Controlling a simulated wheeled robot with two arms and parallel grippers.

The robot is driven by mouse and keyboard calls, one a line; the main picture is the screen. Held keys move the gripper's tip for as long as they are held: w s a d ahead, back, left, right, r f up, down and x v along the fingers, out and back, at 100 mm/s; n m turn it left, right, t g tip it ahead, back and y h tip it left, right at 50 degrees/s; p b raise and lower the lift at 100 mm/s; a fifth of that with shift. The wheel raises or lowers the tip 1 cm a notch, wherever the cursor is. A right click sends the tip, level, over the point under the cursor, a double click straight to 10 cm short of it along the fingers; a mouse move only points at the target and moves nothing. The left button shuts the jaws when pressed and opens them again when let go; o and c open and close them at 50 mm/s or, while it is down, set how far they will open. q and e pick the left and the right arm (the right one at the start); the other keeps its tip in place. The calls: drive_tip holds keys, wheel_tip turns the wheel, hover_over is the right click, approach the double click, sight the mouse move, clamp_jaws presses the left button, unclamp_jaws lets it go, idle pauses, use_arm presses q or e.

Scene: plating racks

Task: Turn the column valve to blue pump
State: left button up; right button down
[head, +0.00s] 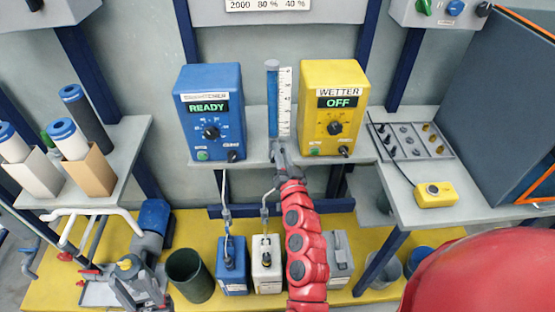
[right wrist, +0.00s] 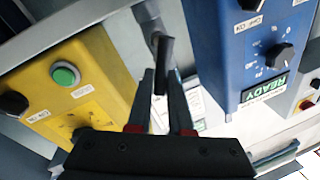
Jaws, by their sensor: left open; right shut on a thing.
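The column (head: 272,95) is a blue tube with a white scale, standing between the blue pump (head: 208,110) and the yellow pump (head: 333,105). The blue display reads READY and the yellow one OFF. My right gripper (head: 279,148) is at the foot of the column and largely covers the valve there. In the right wrist view, my right gripper (right wrist: 160,98) is shut on the dark valve handle (right wrist: 166,58). The exact pointing of the valve is hard to tell.
Blue, white and grey canisters (head: 267,268) stand below the shelf around my red right arm. A side shelf (head: 405,207) at the right carries a panel and a yellow button box (head: 435,194). Filter cartridges (head: 68,138) stand on the left shelf.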

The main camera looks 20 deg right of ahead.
drive_tip(key=shift+s+d+f+m+t+h+b, duration=0.1)
drive_tip(key=shift+d+f+m+h+b, duration=0.15)
drive_tip(key=shift+m+b, duration=0.8)
drive_tip(key=shift+s+d+f+m+t+h+b, duration=0.1)
drive_tip(key=shift+d+f+m+h+b, duration=0.15)
drive_tip(key=shift+m+b, duration=0.75)
drive_tip(key=shift+d+f+m+t+h+b, duration=0.1)
drive_tip(key=shift+d+f+m+h+b, duration=0.35)
drive_tip(key=shift+m, duration=1)
drive_tip(key=shift+a+r+y, duration=0.2)
drive_tip(key=shift+y, duration=0.05)
drive_tip(key=c, duration=0.8)
unclamp_jaws()
drive_tip(key=shift+c, duration=0.2)
drive_tip(key=shift+s+f, duration=0.1)
